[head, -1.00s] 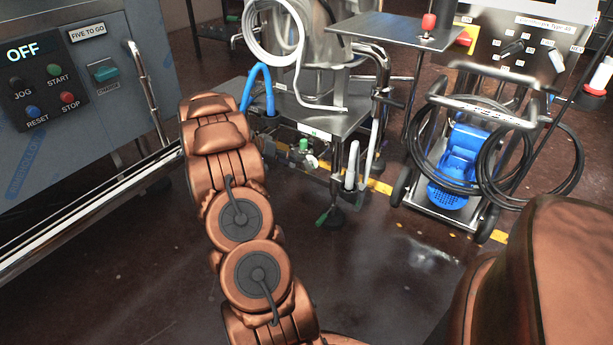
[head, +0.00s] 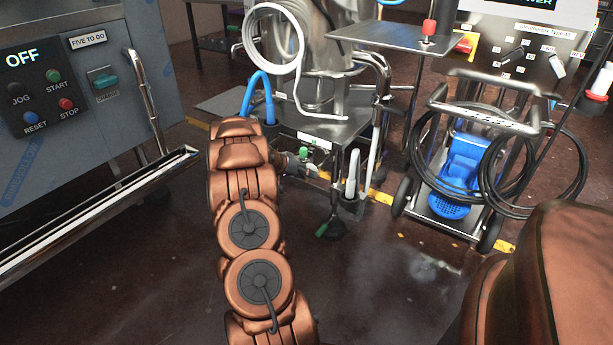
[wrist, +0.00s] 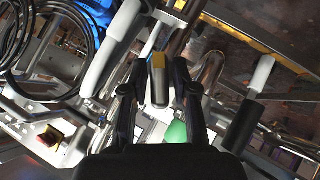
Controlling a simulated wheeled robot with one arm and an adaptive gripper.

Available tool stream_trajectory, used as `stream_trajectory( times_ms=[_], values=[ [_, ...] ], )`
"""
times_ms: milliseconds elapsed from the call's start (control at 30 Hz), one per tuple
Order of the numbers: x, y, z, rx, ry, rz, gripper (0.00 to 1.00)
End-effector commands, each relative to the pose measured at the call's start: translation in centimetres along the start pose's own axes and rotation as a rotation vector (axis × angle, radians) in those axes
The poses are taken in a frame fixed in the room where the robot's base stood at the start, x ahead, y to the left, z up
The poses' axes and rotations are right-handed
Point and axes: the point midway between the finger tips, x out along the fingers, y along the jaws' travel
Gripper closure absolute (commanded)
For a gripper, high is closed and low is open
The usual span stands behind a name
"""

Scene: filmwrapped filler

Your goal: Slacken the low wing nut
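I cannot make out the low wing nut for certain in either view. In the wrist view my gripper (wrist: 160,72) is open, with a dark finger on each side of a short metallic piece with a yellowish face (wrist: 158,82). A small gap seems to show beside the piece; contact cannot be told. A green rounded part (wrist: 176,132) is partly hidden behind the gripper. In the head view my arm reaches to the low front of the steel stand (head: 325,130), near a fitting with a green knob (head: 303,152). My fingers cannot be made out there.
White-handled tools (head: 352,172) stand in a holder at the stand's front corner. A blue hose (head: 258,90) loops beside my arm. A cabinet reading OFF (head: 85,85) with a steel rail is at left. A cart with a blue pump (head: 460,165) is at right. Floor in front is clear.

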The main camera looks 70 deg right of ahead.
Motion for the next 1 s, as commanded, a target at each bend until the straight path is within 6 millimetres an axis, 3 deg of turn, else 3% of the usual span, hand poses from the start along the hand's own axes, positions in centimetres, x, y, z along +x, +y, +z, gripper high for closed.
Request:
stream_trajectory(
  times_ms=[167,433,1000],
  values=[
    [-0.05,0.02,-0.03,0.0,0.0,0.0,0.73],
    [-0.07,0.02,-0.01,0.0,0.0,0.0,1.0],
    [-0.19,-0.01,-0.15,-0.057,0.002,0.058,1.0]
  ],
)
